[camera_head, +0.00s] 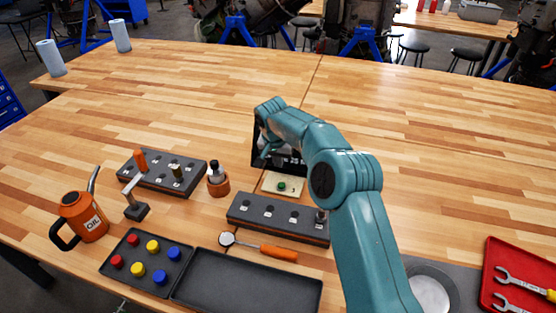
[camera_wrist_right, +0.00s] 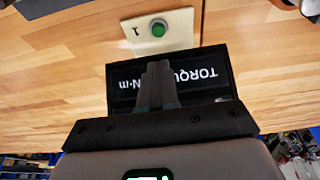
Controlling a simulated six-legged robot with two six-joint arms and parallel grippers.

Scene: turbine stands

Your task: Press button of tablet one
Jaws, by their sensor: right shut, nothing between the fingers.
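A cream plate (camera_head: 272,187) with a green button (camera_head: 281,186) lies on the table in front of a dark tablet (camera_head: 290,160). In the right wrist view the plate (camera_wrist_right: 180,20) bears the mark "1" beside the green button (camera_wrist_right: 158,28). The tablet (camera_wrist_right: 215,75) shows the letters "TORQU" and "N·m", upside down there. My right gripper (camera_wrist_right: 159,68) is shut and empty, in front of the tablet in this view and apart from the button. In the head view the right gripper (camera_head: 264,152) is beside the tablet's left part. My left gripper is not in view.
A grey block with holes (camera_head: 265,213) stands just in front of the plate. Another holed block (camera_head: 190,182), an orange-based bottle (camera_head: 218,182) and an oil can (camera_head: 82,217) stand to the left. A red tray (camera_head: 490,275) with wrenches is at right.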

